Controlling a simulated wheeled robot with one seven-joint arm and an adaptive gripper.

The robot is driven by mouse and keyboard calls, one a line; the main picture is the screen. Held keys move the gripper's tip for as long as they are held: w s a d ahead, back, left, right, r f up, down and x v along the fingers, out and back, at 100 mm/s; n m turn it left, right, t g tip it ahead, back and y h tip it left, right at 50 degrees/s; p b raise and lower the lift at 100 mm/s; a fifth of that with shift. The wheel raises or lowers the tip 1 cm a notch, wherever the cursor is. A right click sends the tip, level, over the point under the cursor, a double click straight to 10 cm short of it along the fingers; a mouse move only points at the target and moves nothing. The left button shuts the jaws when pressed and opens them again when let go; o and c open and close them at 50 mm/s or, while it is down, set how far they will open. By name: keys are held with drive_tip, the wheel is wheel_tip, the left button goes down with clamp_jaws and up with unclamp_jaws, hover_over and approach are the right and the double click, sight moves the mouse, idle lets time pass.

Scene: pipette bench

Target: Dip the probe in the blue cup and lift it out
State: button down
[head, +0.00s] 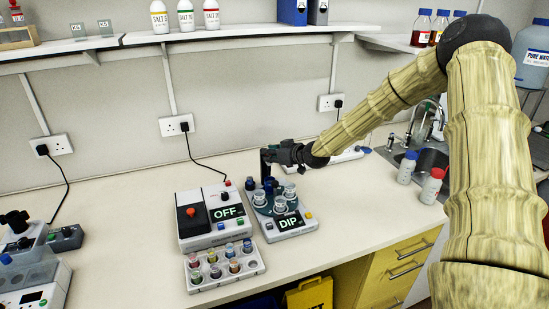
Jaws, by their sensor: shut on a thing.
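My gripper (268,157) is at the end of the outstretched arm, above the back of the dip station (297,226), whose screen reads DIP. It is shut on the dark probe (265,169), which points down; its lower end is hard to make out against the cups. The station has a dark teal round plate with several small cups, some clear or white such as the front one (280,204). A dark blue piece (268,186) is just below the probe, and another blue one (250,184) is at the plate's left edge. I cannot tell which is the blue cup, nor whether the probe is inside it.
Left of the station is a box reading OFF (226,212) with a red button. In front is a white rack (243,275) of several coloured vials. White bottles (432,186) stand by the sink at right.

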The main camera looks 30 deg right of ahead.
drive_tip(key=shift+w+r, duration=0.1)
drive_tip(key=shift+r, duration=0.15)
drive_tip(key=c, duration=1.6)
unclamp_jaws()
drive_tip(key=o, duration=0.3)
drive_tip(key=shift+d, duration=0.1)
drive_tip(key=shift+v, duration=6.1)
drive_tip(key=shift+f, duration=0.1)
